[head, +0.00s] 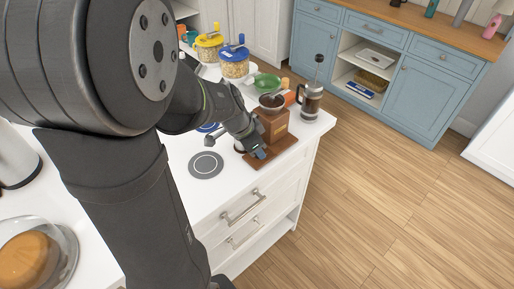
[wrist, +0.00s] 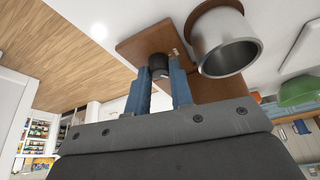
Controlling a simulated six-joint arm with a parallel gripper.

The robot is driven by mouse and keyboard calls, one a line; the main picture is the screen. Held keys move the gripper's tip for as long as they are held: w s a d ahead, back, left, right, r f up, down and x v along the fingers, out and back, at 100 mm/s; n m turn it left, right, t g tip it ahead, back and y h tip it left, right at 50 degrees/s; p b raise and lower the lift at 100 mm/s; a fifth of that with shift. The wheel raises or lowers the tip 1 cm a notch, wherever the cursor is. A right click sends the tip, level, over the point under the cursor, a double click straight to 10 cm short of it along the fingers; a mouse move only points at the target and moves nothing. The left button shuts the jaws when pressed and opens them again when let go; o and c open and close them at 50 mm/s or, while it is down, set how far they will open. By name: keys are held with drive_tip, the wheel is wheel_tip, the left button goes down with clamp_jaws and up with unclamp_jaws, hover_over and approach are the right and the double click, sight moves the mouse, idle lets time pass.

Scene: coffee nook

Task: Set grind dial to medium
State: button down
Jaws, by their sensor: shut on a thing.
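The wooden coffee grinder (head: 275,126) stands on a brown board near the counter's right edge in the head view, with dark coffee in its top bowl. My gripper (head: 257,150) reaches down at the grinder's front, low over the board, and hides part of it. In the wrist view, a small black knob, which looks like the grind dial (wrist: 158,66), sits between the blue fingertips of my gripper (wrist: 160,77). The fingers are shut on it. The dial's markings and setting cannot be read.
A French press (head: 312,102) stands right behind the grinder, close to the edge. A grey round disc (head: 206,165) lies on the white counter to the left. A green bowl (head: 266,82) and jars with blue (head: 235,65) and yellow (head: 209,48) lids stand behind.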

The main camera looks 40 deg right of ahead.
idle(0.3)
drive_tip(key=c, duration=1.3)
unclamp_jaws()
drive_tip(key=shift+o, duration=0.2)
drive_tip(key=shift+r, duration=0.1)
drive_tip(key=v, duration=1.7)
drive_tip(key=shift+w, duration=0.2)
drive_tip(key=x, duration=1.7)
drive_tip(key=shift+s, duration=0.15)
